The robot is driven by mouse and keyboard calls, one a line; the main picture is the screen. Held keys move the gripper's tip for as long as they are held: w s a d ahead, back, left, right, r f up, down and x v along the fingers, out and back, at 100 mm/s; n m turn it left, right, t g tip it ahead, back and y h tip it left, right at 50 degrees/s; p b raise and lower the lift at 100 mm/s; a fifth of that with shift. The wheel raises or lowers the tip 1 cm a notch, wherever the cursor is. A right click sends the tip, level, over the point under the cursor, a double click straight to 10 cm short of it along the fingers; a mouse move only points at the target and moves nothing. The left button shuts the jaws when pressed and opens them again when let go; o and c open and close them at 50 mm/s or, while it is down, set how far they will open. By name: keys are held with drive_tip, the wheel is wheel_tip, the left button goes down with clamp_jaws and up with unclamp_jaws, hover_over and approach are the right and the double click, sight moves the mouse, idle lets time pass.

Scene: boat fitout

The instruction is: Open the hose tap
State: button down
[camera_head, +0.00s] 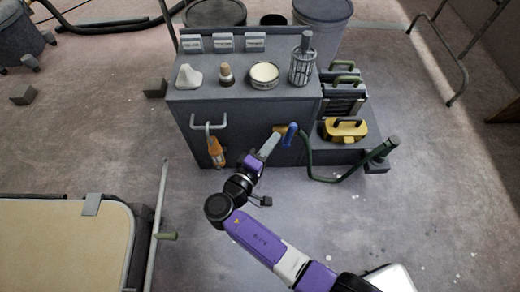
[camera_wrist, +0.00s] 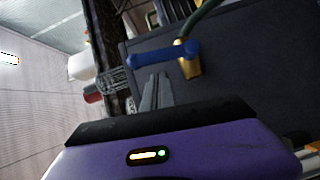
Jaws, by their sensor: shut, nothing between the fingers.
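The hose tap has a blue lever handle (camera_head: 290,135) and a brass body (camera_head: 279,129) on the front face of the grey cabinet. In the wrist view the blue lever (camera_wrist: 160,56) reaches left from the brass body (camera_wrist: 190,64). A green hose (camera_head: 310,160) runs from the tap; it also shows in the wrist view (camera_wrist: 203,18). My gripper (camera_head: 274,141) is shut and empty, close to the tap. In the wrist view its closed fingertips (camera_wrist: 157,78) point at the lever, just short of it or near touching; I cannot tell which.
The grey cabinet (camera_head: 240,115) carries a white piece, a brush, a round tin and a wire basket (camera_head: 303,65). An orange tool (camera_head: 216,151) hangs at its left front. A yellow case (camera_head: 344,130) sits on the right-hand step. A padded bench (camera_head: 60,245) is at lower left.

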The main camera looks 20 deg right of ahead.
sight(290, 135)
drive_tip(key=shift+s+d, duration=0.1)
drive_tip(key=shift+d, duration=0.8)
drive_tip(key=shift+d+r+m+y+p, duration=0.1)
drive_tip(key=shift+d+m+y+p, duration=0.2)
drive_tip(key=shift+m+p, duration=0.15)
drive_tip(key=m+p, duration=0.1)
drive_tip(key=d+m+y+p, duration=0.1)
drive_tip(key=shift+s+d+r+g+y+p, duration=0.3)
drive_tip(key=shift+s+r+p, duration=0.05)
drive_tip(key=shift+r, duration=0.05)
drive_tip(key=s+d+f+m+y+p, duration=0.2)
drive_tip(key=d+f+m+y+p, duration=0.1)
drive_tip(key=d+m+y, duration=0.3)
drive_tip(key=shift+f+m+y+p, duration=0.35)
drive_tip(key=shift+y+p, duration=0.25)
drive_tip(key=shift+p, duration=0.25)
drive_tip(key=shift+d+f, duration=0.1)
drive_tip(key=shift+d, duration=0.1)
